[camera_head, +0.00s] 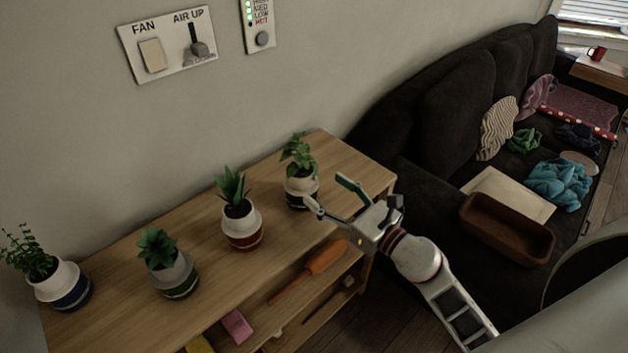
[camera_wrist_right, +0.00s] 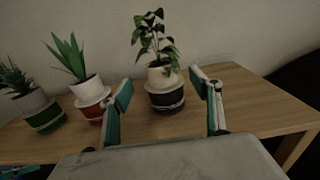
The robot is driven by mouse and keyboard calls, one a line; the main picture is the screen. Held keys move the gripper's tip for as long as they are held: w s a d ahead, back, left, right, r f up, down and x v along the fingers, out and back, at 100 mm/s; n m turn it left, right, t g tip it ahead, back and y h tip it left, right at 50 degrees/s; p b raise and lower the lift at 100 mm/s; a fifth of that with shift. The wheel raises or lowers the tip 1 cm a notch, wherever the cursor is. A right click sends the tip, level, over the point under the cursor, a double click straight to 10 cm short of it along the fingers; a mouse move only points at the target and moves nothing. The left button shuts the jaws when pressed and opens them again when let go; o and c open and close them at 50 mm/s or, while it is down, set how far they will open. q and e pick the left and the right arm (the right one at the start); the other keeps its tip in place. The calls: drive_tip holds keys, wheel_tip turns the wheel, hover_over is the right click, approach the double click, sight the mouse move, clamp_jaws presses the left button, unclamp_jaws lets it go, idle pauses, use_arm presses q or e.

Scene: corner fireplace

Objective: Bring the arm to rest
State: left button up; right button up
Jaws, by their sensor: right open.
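My right gripper (camera_head: 327,196) is open and empty, above the right front part of the wooden shelf top (camera_head: 215,290). Its fingers point toward the plant in the white and black pot (camera_head: 301,187), which stands upright on the shelf top. In the right wrist view, this black-banded pot (camera_wrist_right: 166,98) shows beyond and between the two open fingers (camera_wrist_right: 163,95), apart from them. My right arm (camera_head: 440,280) reaches in from the lower right. My left gripper is not in view.
Potted plants with a red band (camera_head: 243,232), a green band (camera_head: 177,283) and a blue band (camera_head: 66,288) stand along the shelf. An orange tool (camera_head: 310,270) lies on a lower shelf. A dark sofa (camera_head: 420,185) with clothes and a brown box (camera_head: 507,232) stands right.

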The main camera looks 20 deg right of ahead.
drive_tip(key=s+f+m+g+h, duration=0.1)
drive_tip(key=s+f+m, duration=0.5)
drive_tip(key=m, duration=0.6)
drive_tip(key=s+a+f+m+g+h, duration=0.1)
drive_tip(key=s+f+m+g, duration=0.2)
drive_tip(key=s+f+m, duration=0.3)
drive_tip(key=s+a+f+m+g+h, duration=0.1)
drive_tip(key=s+f+m, duration=0.5)
drive_tip(key=f+m, duration=0.6)
drive_tip(key=m+h, duration=0.1)
drive_tip(key=m, duration=0.5)
drive_tip(key=shift+s+g, duration=0.15)
drive_tip(key=shift+g, duration=0.25)
drive_tip(key=shift+a+r, duration=0.1)
